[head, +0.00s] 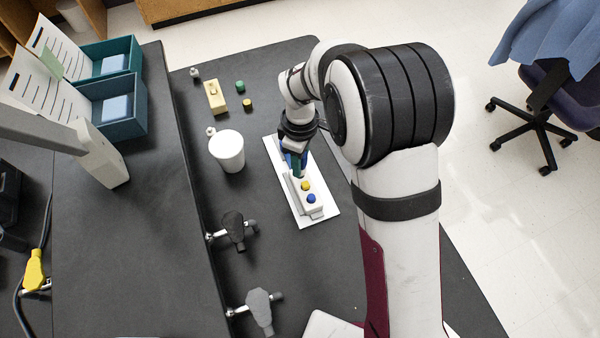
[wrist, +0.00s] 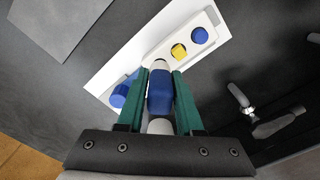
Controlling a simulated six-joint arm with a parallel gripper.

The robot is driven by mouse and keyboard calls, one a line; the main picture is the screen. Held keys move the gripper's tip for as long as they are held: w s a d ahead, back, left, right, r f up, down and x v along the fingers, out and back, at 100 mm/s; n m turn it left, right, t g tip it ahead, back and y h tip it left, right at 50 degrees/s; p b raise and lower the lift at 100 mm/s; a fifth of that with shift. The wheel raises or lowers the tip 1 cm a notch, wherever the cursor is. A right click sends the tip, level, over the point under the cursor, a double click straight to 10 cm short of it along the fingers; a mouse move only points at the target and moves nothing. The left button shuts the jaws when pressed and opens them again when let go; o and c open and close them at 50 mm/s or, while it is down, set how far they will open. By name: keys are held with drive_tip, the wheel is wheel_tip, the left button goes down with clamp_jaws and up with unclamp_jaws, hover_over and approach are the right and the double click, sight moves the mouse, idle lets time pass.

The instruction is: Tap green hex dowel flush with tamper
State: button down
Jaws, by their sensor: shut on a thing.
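My gripper (wrist: 162,85) is shut on a blue-bodied tool with pale ends, seemingly the tamper (wrist: 160,92). It is over the white block (head: 319,211), which also shows in the wrist view (wrist: 190,37). The tamper's far end overlaps the block in the wrist view; I cannot tell whether it touches.
The block rests on a white plate (head: 327,218). A white cup (head: 228,151) stands left of it. Behind are a yellow block (head: 215,96), a small green piece (head: 240,86) and a small yellow piece (head: 247,104).

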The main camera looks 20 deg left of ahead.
drive_tip(key=shift+f, duration=0.85)
drive_tip(key=shift+r, duration=1.15)
drive_tip(key=shift+r, duration=0.1)
drive_tip(key=shift+r, duration=2.4)
